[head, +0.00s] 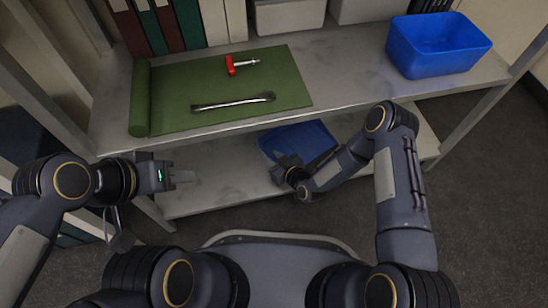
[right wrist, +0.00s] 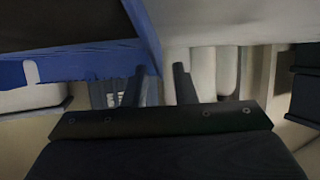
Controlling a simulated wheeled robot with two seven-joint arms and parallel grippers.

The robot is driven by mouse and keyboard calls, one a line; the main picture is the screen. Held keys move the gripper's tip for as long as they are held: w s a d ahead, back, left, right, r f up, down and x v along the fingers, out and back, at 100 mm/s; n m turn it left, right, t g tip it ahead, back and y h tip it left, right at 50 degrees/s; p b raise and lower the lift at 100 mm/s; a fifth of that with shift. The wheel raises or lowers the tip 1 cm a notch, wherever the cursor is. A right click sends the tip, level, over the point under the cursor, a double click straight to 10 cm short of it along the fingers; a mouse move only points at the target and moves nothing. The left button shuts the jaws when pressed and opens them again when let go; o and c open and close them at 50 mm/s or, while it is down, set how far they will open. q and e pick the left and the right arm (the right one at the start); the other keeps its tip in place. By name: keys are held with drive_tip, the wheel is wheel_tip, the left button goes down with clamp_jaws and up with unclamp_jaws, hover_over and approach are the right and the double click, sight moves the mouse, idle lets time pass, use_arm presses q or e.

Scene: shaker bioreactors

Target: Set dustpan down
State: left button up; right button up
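A blue, shallow, pan-like object (head: 297,140) lies on the lower shelf under the workbench top; it may be the dustpan, but its shape is partly hidden. My right gripper (head: 283,160) is at its near left side. In the right wrist view, the fingers (right wrist: 160,85) stand apart, with a blue edge (right wrist: 150,40) running down close to the left finger and pale background beside the right one. I see no clear grip on it. My left gripper (head: 183,176) is at the left end of the lower shelf; its finger gap is too small to judge.
The upper shelf (head: 350,95) holds a green mat (head: 200,90) with a wrench (head: 233,102) and a red-handled tool (head: 232,66). A blue bin (head: 440,60) stands at its right, and binders (head: 160,25) stand behind. The lower shelf (head: 225,185) is bare between my grippers.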

drive_tip(key=shift+r, duration=0.1)
drive_tip(key=shift+s+d+r, duration=0.1)
drive_tip(key=shift+d+r, duration=0.05)
drive_tip(key=shift+r, duration=0.05)
drive_tip(key=p+v, duration=0.5)
drive_tip(key=v, duration=0.5)
drive_tip(key=shift+s+d, duration=0.2)
drive_tip(key=shift+s, duration=0.05)
drive_tip(key=shift+s+d+r, duration=0.1)
drive_tip(key=shift+s+d, duration=0.2)
drive_tip(key=shift+s, duration=0.1)
